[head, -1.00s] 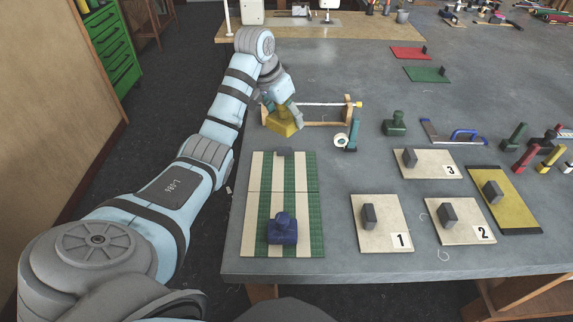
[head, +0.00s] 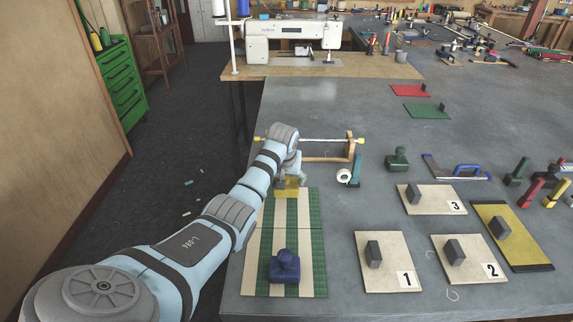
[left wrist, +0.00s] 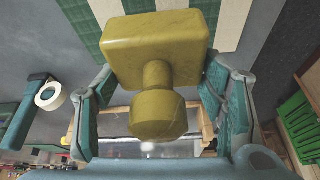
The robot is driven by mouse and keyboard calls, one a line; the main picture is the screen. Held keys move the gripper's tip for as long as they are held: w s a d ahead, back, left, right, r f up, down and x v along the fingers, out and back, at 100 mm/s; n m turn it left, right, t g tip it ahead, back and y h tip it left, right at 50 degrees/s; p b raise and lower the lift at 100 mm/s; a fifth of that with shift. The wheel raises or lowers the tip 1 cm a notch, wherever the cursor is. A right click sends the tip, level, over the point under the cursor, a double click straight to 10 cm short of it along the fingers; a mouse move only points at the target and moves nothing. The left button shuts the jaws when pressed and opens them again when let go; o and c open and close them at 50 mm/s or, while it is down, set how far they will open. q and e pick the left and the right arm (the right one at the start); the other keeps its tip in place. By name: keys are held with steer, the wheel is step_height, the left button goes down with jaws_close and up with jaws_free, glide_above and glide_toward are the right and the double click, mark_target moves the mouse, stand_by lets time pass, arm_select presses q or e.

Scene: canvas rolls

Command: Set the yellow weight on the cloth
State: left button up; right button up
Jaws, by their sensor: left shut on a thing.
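The cloth (head: 308,225), striped green and cream, lies flat at the table's left edge, and it also shows in the left wrist view (left wrist: 236,22). A blue weight (head: 285,267) stands on its near end. My left gripper (head: 290,180) is at the cloth's far end, shut on the yellow weight (head: 288,190). In the left wrist view the yellow weight (left wrist: 155,50) has a block base and a knobbed stem between the fingers. Its base overlaps the cloth's edge in view; I cannot tell whether it touches. My right gripper is not in view.
A wooden stand with a rod (head: 325,157) and a tape roll (head: 344,176) are just beyond the cloth. A green weight (head: 397,158) stands farther right. Numbered boards with grey blocks, such as board 1 (head: 402,280), lie to the right. Bare table separates them from the cloth.

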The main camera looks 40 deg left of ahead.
mark_target(287, 189)
arm_select(q)
step_height(287, 189, down, 4)
steer(key=shift+f+b, duration=0.25)
steer(key=shift+b, duration=0.2)
steer(key=o, duration=1.3)
steer(key=shift+c, duration=0.2)
steer(key=shift+s, duration=0.15)
steer(key=shift+r, duration=0.1)
steer(key=shift+d+r+p, duration=0.1)
steer(key=shift+r+p, duration=0.2)
steer(key=shift+r, duration=0.1)
steer(key=p+v, duration=0.2)
steer(key=v, duration=0.9)
steer(key=shift+p, duration=0.35)
